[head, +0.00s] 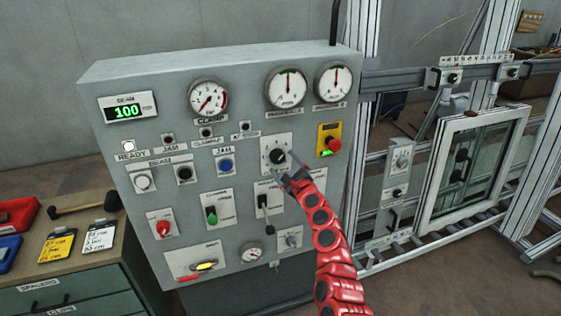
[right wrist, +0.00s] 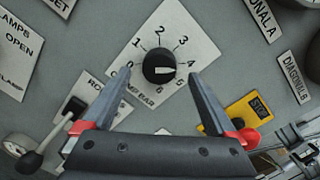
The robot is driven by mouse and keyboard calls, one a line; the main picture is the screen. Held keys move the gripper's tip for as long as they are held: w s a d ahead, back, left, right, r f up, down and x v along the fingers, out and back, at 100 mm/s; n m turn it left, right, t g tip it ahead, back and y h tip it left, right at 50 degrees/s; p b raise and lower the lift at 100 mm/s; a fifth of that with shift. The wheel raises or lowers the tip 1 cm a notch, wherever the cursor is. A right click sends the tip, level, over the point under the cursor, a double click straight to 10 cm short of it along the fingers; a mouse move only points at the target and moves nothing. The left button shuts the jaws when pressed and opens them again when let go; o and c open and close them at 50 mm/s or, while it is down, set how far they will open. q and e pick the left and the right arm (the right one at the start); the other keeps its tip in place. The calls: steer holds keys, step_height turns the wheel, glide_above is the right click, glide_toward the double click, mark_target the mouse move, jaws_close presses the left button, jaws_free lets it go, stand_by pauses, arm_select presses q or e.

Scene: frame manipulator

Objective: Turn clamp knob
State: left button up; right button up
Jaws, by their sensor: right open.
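The clamp knob (head: 278,156) is a round black dial on a white plate on the grey control panel. In the right wrist view the knob (right wrist: 159,68) has numbers around it and part of a label ending in "BAR". My right gripper (head: 286,169) is open just in front of the plate. In the right wrist view its fingers (right wrist: 160,76) spread to either side of the knob, with gaps showing; contact is not visible. My left gripper is not in view.
A yellow plate with a red stop button (head: 333,144) is right of the knob. A black-handled lever (head: 264,202) is below it. Gauges (head: 287,87) sit above. A metal frame with a window (head: 470,165) stands right; a bench with cards (head: 57,246) is left.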

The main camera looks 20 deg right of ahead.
mark_target(279, 159)
steer(key=shift+w+a+f+b, duration=0.2)
steer(key=shift+w+b, duration=0.15)
steer(key=shift+w, duration=0.2)
steer(key=shift+w+b, duration=0.3)
steer(key=shift+w, duration=0.4)
steer(key=shift+w+r, duration=0.2)
steer(key=shift+w, duration=0.1)
steer(key=c, duration=1.4)
steer(key=shift+o, duration=0.2)
